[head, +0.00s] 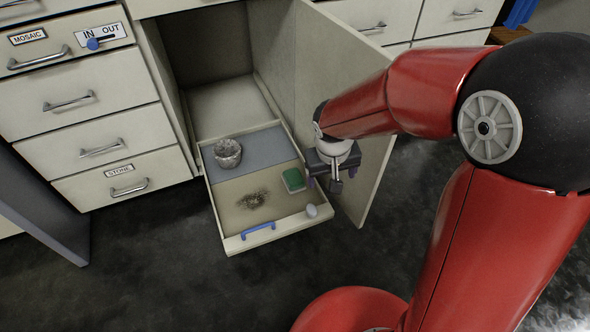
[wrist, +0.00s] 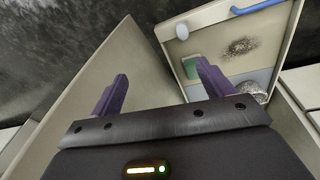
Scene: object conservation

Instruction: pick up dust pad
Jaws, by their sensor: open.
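The dust pad looks to be the small green-topped block (head: 293,180) lying on the right side of the pulled-out tray (head: 228,225). It also shows in the wrist view (wrist: 190,68), partly hidden behind a purple finger. My gripper (head: 335,184) is open and empty, to the right of the pad and above the open cabinet door's edge. In the wrist view, my gripper's two purple fingers (wrist: 163,82) are spread wide, one over the door and one near the pad. The pad is apart from the fingers as far as I can tell.
A grey stone-like pot (head: 228,154) stands on the tray's grey-blue rear part. A dark dust patch (head: 253,199) lies mid-tray. The open cabinet door (head: 340,90) stands close along the tray's right.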

